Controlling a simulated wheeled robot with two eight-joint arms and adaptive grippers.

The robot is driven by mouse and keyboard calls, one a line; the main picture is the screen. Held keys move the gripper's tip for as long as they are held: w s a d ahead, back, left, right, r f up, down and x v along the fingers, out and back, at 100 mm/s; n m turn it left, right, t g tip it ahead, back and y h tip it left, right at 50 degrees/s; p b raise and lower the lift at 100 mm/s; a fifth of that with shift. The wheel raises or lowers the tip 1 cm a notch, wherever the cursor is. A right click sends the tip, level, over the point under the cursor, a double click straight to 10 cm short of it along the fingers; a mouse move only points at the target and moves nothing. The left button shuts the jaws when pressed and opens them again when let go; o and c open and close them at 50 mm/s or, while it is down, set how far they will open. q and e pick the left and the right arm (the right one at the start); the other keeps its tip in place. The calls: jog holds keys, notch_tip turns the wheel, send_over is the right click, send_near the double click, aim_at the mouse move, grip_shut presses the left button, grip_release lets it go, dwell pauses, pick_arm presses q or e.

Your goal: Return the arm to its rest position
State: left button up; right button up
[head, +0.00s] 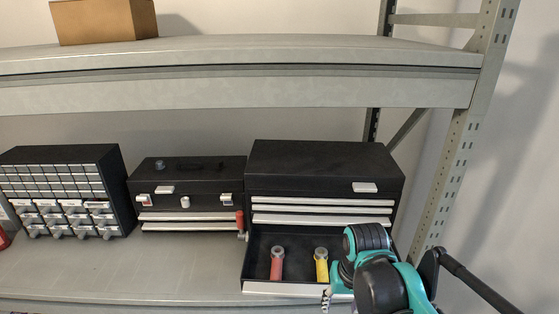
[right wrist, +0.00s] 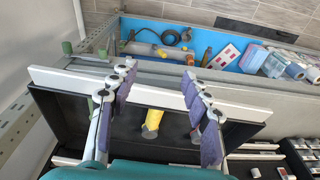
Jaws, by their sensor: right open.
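My right arm reaches in from the lower right of the head view, and its gripper (head: 328,300) is mostly hidden there behind the arm, low at the open drawer's right side. In the right wrist view, the right gripper (right wrist: 160,70) has its purple-padded fingers spread apart over the drawer, with nothing held between them. The open drawer (head: 300,288) belongs to a black tool chest (head: 320,165) and holds a red-handled tool (head: 277,262) and a yellow-handled tool (head: 321,265). The yellow tool (right wrist: 154,122) shows between the fingers. My left gripper is not in view.
A smaller black toolbox (head: 185,185) and a parts cabinet (head: 65,170) stand left of the chest. The shelf above (head: 230,92) holds a cardboard box (head: 105,20). A rack post (head: 455,150) rises at right. A blue surface (right wrist: 228,55) with tools lies beyond the drawer front.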

jog(key=s+d+f+t+b, duration=0.1)
jog(key=s+f+t+b, duration=0.1)
jog(key=f+b, duration=0.6)
jog(key=s+d+f+t+b, duration=0.2)
jog(key=s+f+b, duration=0.3)
jog(key=f+b, duration=0.4)
notch_tip(320, 180, down, 4)
jog(key=shift+d+f+t, duration=0.15)
jog(key=shift+f+t, duration=0.05)
jog(key=shift+t, duration=0.5)
jog(key=shift+s, duration=0.1)
